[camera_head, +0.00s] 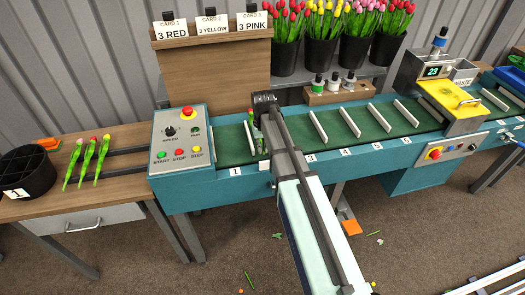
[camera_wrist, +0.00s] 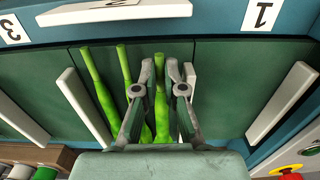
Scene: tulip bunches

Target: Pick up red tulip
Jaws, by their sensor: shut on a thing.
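In the wrist view my gripper (camera_wrist: 159,72) is shut on a green tulip stem (camera_wrist: 160,98), which stands between its fingers over the green conveyor belt (camera_wrist: 225,75). Two more green stems, one farther left (camera_wrist: 97,95) and one nearer (camera_wrist: 124,65), lie beside it in the same compartment. No flower heads show in the wrist view, so I cannot tell the held tulip's colour there. In the head view my gripper (camera_head: 264,138) is at the compartment by label 2, and my arm hides most of the tulips there; a little green stem shows.
White dividers (camera_head: 318,125) cross the belt on both sides. A control panel (camera_head: 180,140) stands left. Several tulips (camera_head: 86,163) lie on the wooden table beside a black round holder (camera_head: 25,172). Black buckets (camera_head: 321,55) of tulips stand behind. A yellow-lidded machine (camera_head: 449,98) is right.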

